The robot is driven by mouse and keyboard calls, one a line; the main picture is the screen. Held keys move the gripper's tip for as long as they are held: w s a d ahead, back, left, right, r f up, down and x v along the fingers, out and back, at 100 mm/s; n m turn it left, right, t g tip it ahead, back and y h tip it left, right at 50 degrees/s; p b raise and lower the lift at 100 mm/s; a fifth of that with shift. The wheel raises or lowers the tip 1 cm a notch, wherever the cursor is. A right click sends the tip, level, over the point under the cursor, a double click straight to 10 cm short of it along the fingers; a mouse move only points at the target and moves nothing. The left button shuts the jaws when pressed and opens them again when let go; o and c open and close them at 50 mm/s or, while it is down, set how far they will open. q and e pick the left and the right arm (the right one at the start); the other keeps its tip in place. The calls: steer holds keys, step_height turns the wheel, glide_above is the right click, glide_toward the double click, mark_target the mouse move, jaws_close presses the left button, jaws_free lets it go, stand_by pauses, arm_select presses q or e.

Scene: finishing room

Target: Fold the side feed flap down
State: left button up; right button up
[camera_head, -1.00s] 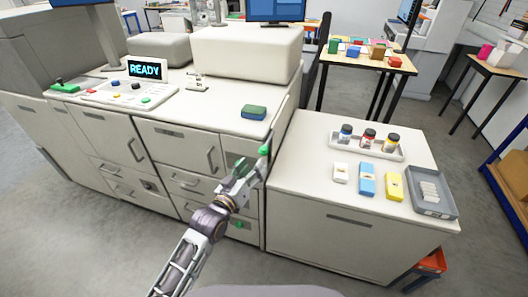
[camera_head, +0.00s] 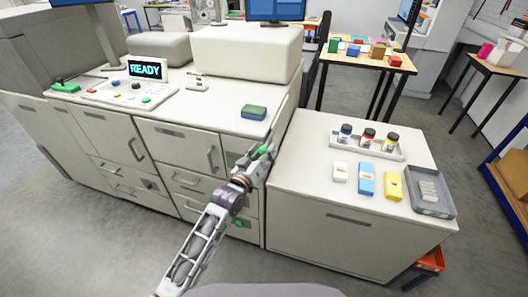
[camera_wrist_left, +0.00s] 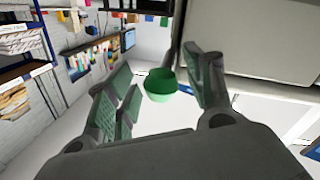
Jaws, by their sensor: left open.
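The side feed flap (camera_head: 281,112) looks like a thin pale panel, upright against the right side of the large printing machine and seen almost edge-on. A green knob (camera_head: 263,149) sits near its lower front end. My left gripper (camera_head: 260,157) is at this knob. In the left wrist view the green knob (camera_wrist_left: 162,86) lies between the spread fingers of my left gripper (camera_wrist_left: 165,92), with a gap visible on each side. The fingers partly hide the knob in the head view. My right gripper is not in view.
A pale cabinet (camera_head: 335,233) stands just right of the flap, with a narrow gap between. It holds a bottle tray (camera_head: 338,150), small boxes and a grey tray (camera_head: 445,210). A green-topped block (camera_head: 254,112) lies on the machine (camera_head: 208,108). Floor shows at front left.

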arm_select(q)
steer(key=shift+w+d, duration=0.15)
steer(key=shift+w, duration=0.15)
steer(key=shift+c, duration=0.3)
jaws_close()
